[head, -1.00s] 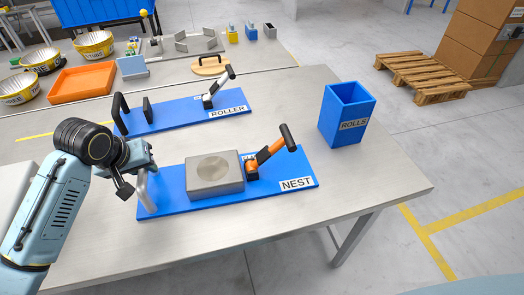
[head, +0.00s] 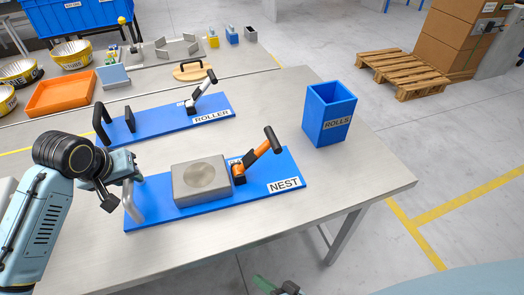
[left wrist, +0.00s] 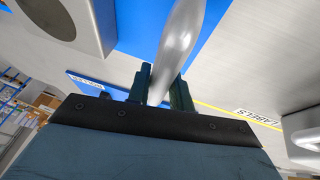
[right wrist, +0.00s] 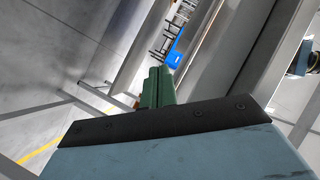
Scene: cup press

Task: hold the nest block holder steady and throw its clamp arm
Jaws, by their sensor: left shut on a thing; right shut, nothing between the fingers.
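The nest block holder is a blue base plate (head: 232,211) labelled NEST, lying on the table. A grey block (head: 188,193) with a round hollow sits on it. Its clamp arm (head: 258,155) has an orange lever and black grip, tilted up to the right. A grey handle (head: 133,205) stands at the plate's left end. My left gripper (head: 130,180) is shut on this handle; the left wrist view shows the handle (left wrist: 179,45) between the fingers. My right gripper (head: 266,286) is shut and empty, low in front of the table; its closed fingers (right wrist: 158,88) show in the right wrist view.
The ROLLER holder (head: 165,122) with a white clamp lies behind. A blue ROLLS bin (head: 329,114) stands to the right. Trays, yellow bowls and an orange tray (head: 60,95) are on the back table. The table's front right is clear.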

